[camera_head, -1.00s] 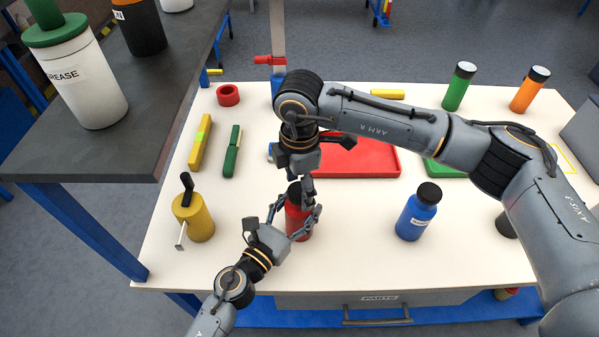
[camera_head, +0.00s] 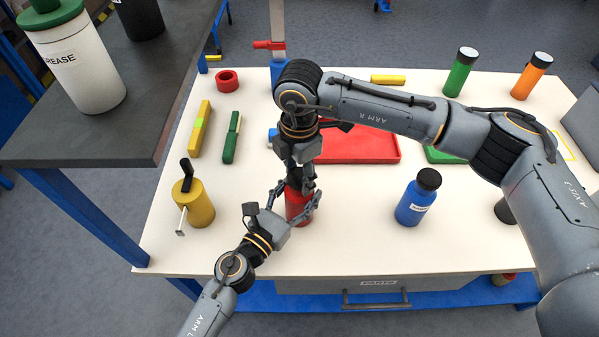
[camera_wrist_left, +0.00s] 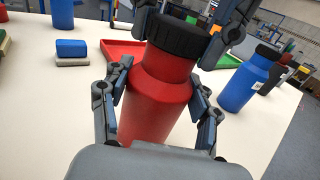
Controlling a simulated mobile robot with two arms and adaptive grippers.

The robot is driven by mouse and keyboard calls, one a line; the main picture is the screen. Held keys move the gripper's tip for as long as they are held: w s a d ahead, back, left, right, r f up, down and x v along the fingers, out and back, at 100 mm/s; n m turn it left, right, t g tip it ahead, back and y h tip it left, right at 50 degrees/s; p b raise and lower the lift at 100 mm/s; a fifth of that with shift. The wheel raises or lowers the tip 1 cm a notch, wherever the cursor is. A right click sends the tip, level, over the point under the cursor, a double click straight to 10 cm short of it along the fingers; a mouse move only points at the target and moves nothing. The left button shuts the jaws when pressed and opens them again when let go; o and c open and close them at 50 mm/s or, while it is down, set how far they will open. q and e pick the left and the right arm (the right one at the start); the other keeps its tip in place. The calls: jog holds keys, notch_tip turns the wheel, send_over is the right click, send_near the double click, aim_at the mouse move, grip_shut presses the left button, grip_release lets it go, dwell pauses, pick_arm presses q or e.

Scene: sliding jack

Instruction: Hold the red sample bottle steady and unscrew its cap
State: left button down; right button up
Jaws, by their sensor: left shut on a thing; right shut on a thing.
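The red sample bottle (camera_head: 299,210) stands on the white table near its front edge. My left gripper (camera_head: 299,199) is shut on its body from the front left. In the left wrist view the red bottle (camera_wrist_left: 158,105) sits between the left fingers (camera_wrist_left: 158,98). Its black ribbed cap (camera_wrist_left: 178,36) sits on the bottle's neck. My right gripper (camera_head: 300,183) comes down from above and is shut on the cap, with a finger on each side in the wrist view. In the head view the right fingers mostly hide the cap.
A blue bottle (camera_head: 416,199) stands to the right and a yellow can with a black handle (camera_head: 193,200) to the left. A red tray (camera_head: 365,143) lies behind. Green (camera_head: 460,72) and orange bottles (camera_head: 531,76) stand at the back right. The table front between the bottles is clear.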

jog(key=n, duration=0.7)
jog(key=shift+n, duration=0.4)
jog(key=n, duration=0.3)
jog(key=shift+n, duration=0.4)
jog(key=n, duration=0.3)
jog(key=shift+n, duration=0.3)
jog(key=n, duration=0.5)
jog(key=shift+n, duration=0.4)
jog(key=n, duration=0.3)
jog(key=shift+n, duration=0.4)
jog(key=n, duration=0.3)
jog(key=shift+n, duration=0.4)
jog(key=n, duration=0.5)
jog(key=shift+r+n, duration=0.1)
jog(key=shift+n, duration=0.2)
jog(key=n, duration=0.5)
jog(key=shift+n, duration=0.3)
jog(key=n, duration=0.5)
jog(key=shift+n, duration=0.4)
jog(key=n, duration=0.6)
